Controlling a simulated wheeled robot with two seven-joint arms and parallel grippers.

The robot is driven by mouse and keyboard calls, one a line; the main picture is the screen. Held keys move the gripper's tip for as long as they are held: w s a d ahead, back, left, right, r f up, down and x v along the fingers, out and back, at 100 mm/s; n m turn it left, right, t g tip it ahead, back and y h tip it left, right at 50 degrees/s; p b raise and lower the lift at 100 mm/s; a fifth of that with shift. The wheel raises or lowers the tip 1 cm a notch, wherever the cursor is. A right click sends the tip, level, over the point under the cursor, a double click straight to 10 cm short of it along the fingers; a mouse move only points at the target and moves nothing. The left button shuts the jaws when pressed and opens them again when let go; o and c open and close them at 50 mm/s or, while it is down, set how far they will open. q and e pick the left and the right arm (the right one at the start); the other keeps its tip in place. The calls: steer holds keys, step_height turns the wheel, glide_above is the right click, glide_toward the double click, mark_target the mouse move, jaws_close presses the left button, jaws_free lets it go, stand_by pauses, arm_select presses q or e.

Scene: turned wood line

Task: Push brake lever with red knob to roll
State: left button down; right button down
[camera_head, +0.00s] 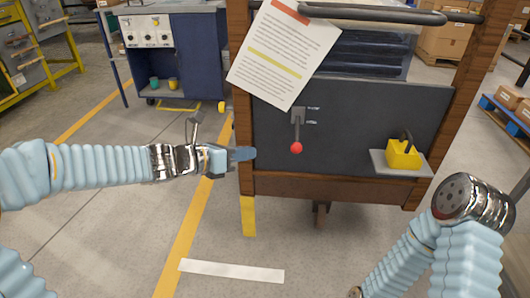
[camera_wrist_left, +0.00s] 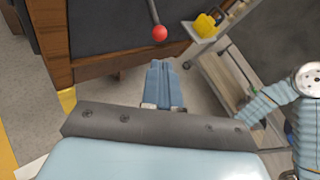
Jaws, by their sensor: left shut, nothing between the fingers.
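The brake lever (camera_head: 298,120) hangs down on the dark front panel of a wood-framed cart, with its red knob (camera_head: 297,148) at the lower end. Small markings beside the lever are too small to read. My left gripper (camera_head: 245,154) is shut and empty, left of the knob and apart from it, near the cart's left post. In the left wrist view the shut fingers (camera_wrist_left: 163,75) point toward the cart, with the red knob (camera_wrist_left: 160,33) beyond them. My right arm is at the lower right, and its gripper fingers do not show.
A paper sheet (camera_head: 284,52) hangs on the cart above the lever. A yellow object (camera_head: 403,154) stands on a small grey shelf (camera_head: 385,168) at the panel's right. A metal handle bar (camera_head: 372,15) crosses the top. Open floor lies in front, with a yellow line (camera_head: 190,235).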

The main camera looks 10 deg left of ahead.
mark_target(292, 150)
arm_select(q)
steer(key=b+x, duration=0.2)
steer(key=x, duration=1.1)
steer(key=shift+w+d+f, duration=0.1)
steer(key=shift+f+b, duration=0.3)
steer(key=shift+b, duration=0.3)
steer(key=b, duration=0.4)
steer(key=f+m+t+b, duration=0.1)
steer(key=b, duration=0.3)
steer(key=shift+w+f, duration=0.3)
